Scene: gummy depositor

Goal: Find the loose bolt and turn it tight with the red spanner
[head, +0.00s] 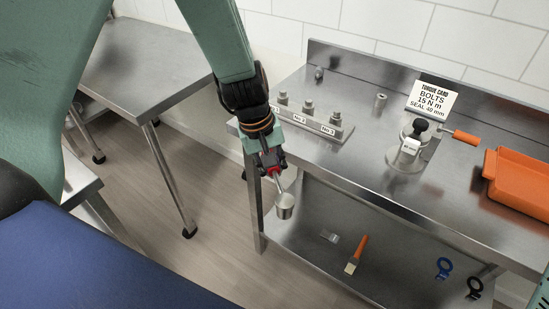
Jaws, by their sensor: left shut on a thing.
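A low metal block (318,125) with plates, two readable as No 2 and No 3, sits at the table's left end. Three bolts stand upright on it: one at the left (283,99), one in the middle (308,106) and one at the right (335,118). I cannot tell which is loose. My left gripper (274,172) points down in front of the table's left front edge. It is shut on the thin stem of a metal cup-shaped tool (285,206), like a small ladle. I cannot make out a red spanner. My right gripper is out of view.
On the steel table (375,155) are a torque card (432,98), a round device with a black knob (420,126), an orange handle (466,137) and an orange tray (520,180). The lower shelf holds an orange-handled brush (357,254), a blue ring tool (443,267) and a black one (475,287).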

